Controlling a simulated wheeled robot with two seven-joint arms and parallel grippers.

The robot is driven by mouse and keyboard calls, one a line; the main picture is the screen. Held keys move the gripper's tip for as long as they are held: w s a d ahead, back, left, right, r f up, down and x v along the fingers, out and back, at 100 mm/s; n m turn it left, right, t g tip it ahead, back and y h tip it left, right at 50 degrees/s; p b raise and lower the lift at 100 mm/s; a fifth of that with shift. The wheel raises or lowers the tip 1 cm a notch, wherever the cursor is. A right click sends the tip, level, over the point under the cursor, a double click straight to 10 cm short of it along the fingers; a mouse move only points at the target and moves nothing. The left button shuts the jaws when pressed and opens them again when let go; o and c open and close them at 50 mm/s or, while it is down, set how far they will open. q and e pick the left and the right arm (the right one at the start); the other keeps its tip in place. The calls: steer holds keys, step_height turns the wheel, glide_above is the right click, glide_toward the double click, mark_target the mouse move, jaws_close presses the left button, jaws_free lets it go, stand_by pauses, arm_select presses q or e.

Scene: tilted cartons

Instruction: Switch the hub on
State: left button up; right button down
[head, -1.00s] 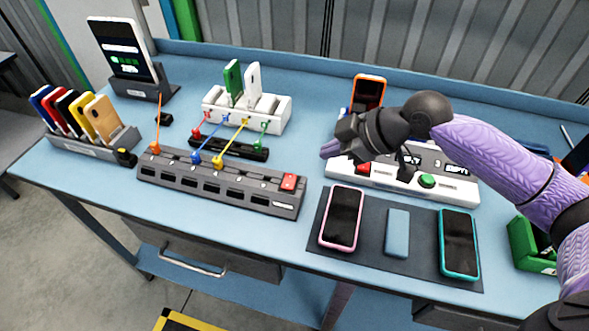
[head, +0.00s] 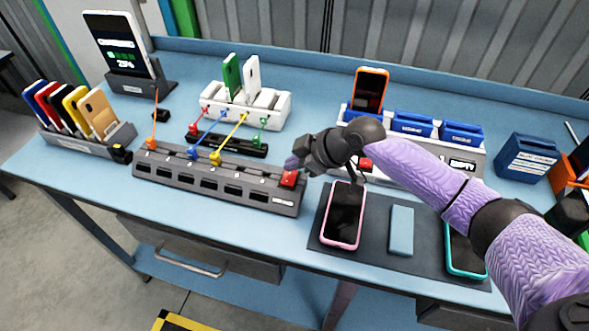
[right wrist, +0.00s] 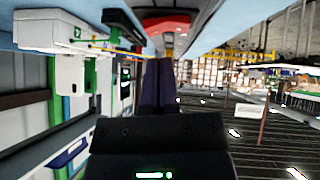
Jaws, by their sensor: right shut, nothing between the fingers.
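The hub (head: 215,187) is a long grey strip with numbered sockets, lying left of the middle of the table. A red rocker switch (head: 289,180) sits at its right end. The switch also shows as a red patch at the top of the right wrist view (right wrist: 170,22). My right gripper (head: 291,162) is shut and empty, its purple fingertips just behind and above the switch. Whether they touch it, I cannot tell. In the right wrist view the closed fingers (right wrist: 158,85) point towards the red patch. My left gripper is not in view.
Orange, blue and yellow cables rise from the hub; a black strip (head: 228,144) and white dock (head: 245,104) stand behind. A pink-framed phone (head: 343,215) lies on a dark mat (head: 375,249) to the right. A phone rack (head: 88,137) stands left. The table's front strip is clear.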

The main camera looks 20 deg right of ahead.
steer(key=shift+w+d+f, duration=0.1)
steer(key=shift+f, duration=0.8)
